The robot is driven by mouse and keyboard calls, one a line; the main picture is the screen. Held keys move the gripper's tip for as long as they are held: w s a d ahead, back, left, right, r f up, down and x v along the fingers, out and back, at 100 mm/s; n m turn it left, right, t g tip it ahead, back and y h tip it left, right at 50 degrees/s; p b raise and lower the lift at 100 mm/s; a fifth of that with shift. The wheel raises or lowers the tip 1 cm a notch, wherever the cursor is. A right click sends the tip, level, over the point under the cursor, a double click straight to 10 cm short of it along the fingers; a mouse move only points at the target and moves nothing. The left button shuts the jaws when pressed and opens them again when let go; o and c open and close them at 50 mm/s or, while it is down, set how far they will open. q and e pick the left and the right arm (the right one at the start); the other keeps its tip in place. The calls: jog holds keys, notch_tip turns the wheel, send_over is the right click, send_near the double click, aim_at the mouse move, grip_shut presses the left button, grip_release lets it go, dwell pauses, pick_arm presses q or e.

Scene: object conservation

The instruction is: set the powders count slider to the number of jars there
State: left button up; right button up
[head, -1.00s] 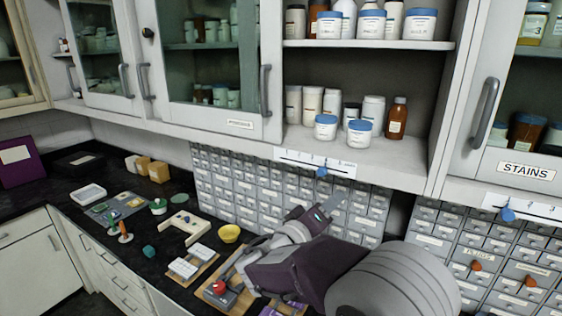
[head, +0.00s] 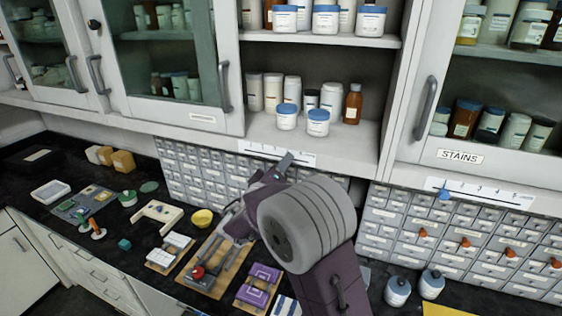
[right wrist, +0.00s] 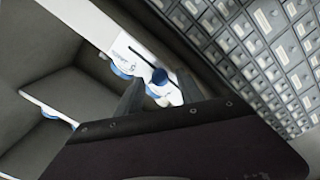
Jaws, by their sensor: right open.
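A white scale strip (head: 250,148) is fixed below the open cabinet bay; my gripper hides part of it in the head view. Its blue slider knob (right wrist: 160,76) shows in the right wrist view, in front of the strip (right wrist: 122,48). My right gripper (right wrist: 160,88) is open, with its dark fingers either side of the knob; contact cannot be told. In the head view, the gripper (head: 285,164) is at the strip. Above, two blue-lidded jars (head: 318,122) stand before several white bottles (head: 273,92) and a brown bottle (head: 352,104). My left gripper is not in view.
Several blue-lidded jars (head: 326,20) fill the upper shelf. A second strip (head: 490,192) with a blue knob (head: 444,194) is under the stains cabinet (head: 462,156). Small drawers (head: 190,170) line the wall below. The counter holds a yellow bowl (head: 202,218) and purple boxes (head: 262,273).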

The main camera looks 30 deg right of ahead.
grip_shut()
jog(key=shift+f, duration=0.2)
dwell(1.2)
